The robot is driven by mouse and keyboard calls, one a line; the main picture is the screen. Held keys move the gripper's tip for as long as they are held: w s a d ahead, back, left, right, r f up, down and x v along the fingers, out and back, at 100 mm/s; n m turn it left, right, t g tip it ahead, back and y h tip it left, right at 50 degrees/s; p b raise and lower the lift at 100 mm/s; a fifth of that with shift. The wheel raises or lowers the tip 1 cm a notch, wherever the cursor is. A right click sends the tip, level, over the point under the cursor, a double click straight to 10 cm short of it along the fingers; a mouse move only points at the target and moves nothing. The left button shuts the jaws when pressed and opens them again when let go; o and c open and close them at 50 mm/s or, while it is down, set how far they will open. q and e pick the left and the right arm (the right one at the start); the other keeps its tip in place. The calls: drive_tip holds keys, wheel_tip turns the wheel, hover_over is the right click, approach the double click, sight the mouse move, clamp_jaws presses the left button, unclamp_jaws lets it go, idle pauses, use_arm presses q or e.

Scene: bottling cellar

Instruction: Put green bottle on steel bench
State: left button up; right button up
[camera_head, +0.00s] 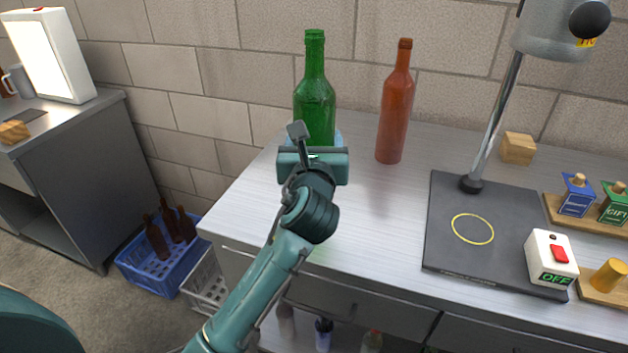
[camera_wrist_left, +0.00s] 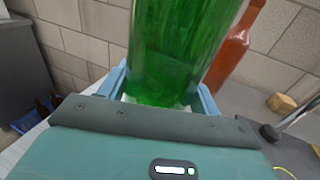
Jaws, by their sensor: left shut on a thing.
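The green bottle (camera_head: 315,97) stands upright over the far left part of the steel bench (camera_head: 357,207), in the head view. My left gripper (camera_head: 318,142) is shut on its lower part. In the left wrist view the green bottle (camera_wrist_left: 168,50) rises between the two pale blue fingers of my left gripper (camera_wrist_left: 163,92). The bottle's base is hidden behind the gripper, so I cannot tell whether it touches the bench top. My right gripper is not in view.
A brown-orange bottle (camera_head: 395,105) stands just right of the green one. A black plate (camera_head: 480,240) with a lamp stand and switch box (camera_head: 550,258) fills the right. A wooden block (camera_head: 518,148) sits behind. The bench's front left area is clear. A blue crate (camera_head: 150,262) is on the floor.

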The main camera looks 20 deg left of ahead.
use_arm(q)
wheel_tip(320, 180, down, 5)
drive_tip(key=shift+r+b, duration=0.1)
drive_tip(key=shift+b, duration=0.55)
drive_tip(key=shift+f, duration=0.25)
drive_tip(key=shift+r, duration=0.1)
drive_tip(key=o, duration=1.3)
drive_tip(key=shift+f, duration=0.2)
